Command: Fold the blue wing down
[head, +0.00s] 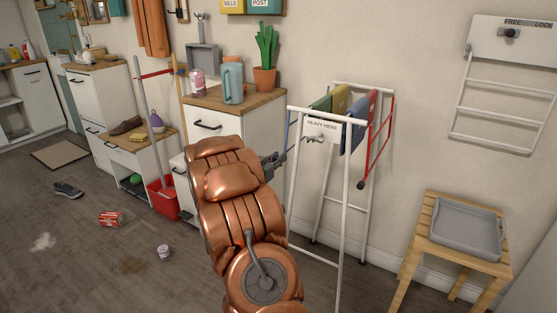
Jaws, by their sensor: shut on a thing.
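The white drying rack (347,225) stands against the wall, with a sign reading "HEAVY HERE" at its front top. The blue wing (287,131) shows only as a thin blue bar at the rack's left side; most of it is hidden behind my copper arm. My gripper (280,158) is at that left side, beside the rack's front left leg, small and partly hidden by my arm. It is shut on what appears to be the blue wing, though the contact is hard to see. The red wing (378,150) slopes downward on the right side.
Green, yellow and blue cloths (352,120) hang over the rack's top. A wooden stool (425,235) with a grey tray (438,208) stands at right. A cabinet (212,122) with a jug and plant is behind my arm. A red bucket (163,198) and small items lie on the left floor.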

